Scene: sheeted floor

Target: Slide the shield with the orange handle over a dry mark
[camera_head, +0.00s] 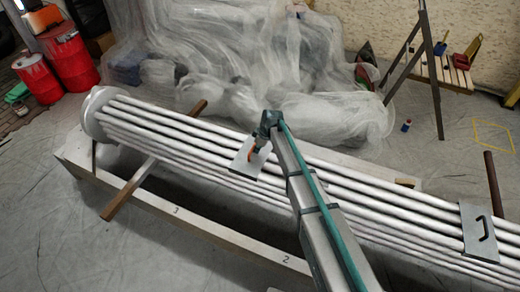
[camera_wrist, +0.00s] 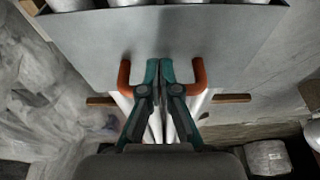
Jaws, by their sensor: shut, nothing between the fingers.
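The shield with the orange handle is a flat grey plate (camera_head: 246,157) lying on the pale tube bundle (camera_head: 370,196), left of the picture's middle. In the wrist view the plate (camera_wrist: 235,50) fills the upper part, and its orange handle (camera_wrist: 198,76) shows as two bent ends. My gripper (camera_wrist: 160,66) has its teal fingertips together between those ends, with the handle's middle hidden behind them. In the head view my gripper (camera_head: 259,143) is at the plate's upper right, beside the orange handle. I cannot make out a dry mark on the tubes.
A second grey plate with a dark handle (camera_head: 478,232) sits at the bundle's right. A wooden bar (camera_head: 140,186) crosses the left end. The trough (camera_head: 215,233) has numbers 3 and 2. Plastic sheeting (camera_head: 235,70), red drums (camera_head: 70,60) and a trestle (camera_head: 430,70) stand behind.

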